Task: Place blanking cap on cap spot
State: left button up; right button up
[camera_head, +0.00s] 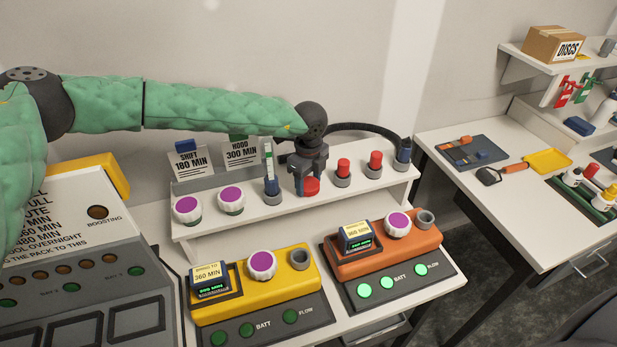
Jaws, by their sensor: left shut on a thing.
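My left gripper (309,174) comes in from the left and points down over the raised white shelf (240,232). It is shut on a red blanking cap (310,187), which shows below and between the fingers. The cap is at or just above the shelf top; I cannot tell whether it touches. Any cap spot marking under it is hidden. To its right, two red caps (343,167) (375,161) stand on grey bases. My right gripper is not in view.
On the shelf stand purple-topped white knobs (188,208), a blue-based tube (270,180) and a dark blue piece (403,153). In front are a yellow unit (225,306) and an orange unit (390,258), each with an open grey port. A side table (500,220) is at right.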

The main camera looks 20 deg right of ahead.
pick_arm(q)
jog(key=shift+f, duration=0.15)
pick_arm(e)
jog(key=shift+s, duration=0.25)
pick_arm(q)
jog(key=shift+f, duration=0.1)
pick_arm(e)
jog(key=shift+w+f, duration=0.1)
pick_arm(q)
jog(key=o, duration=1)
jog(key=shift+o, duration=0.2)
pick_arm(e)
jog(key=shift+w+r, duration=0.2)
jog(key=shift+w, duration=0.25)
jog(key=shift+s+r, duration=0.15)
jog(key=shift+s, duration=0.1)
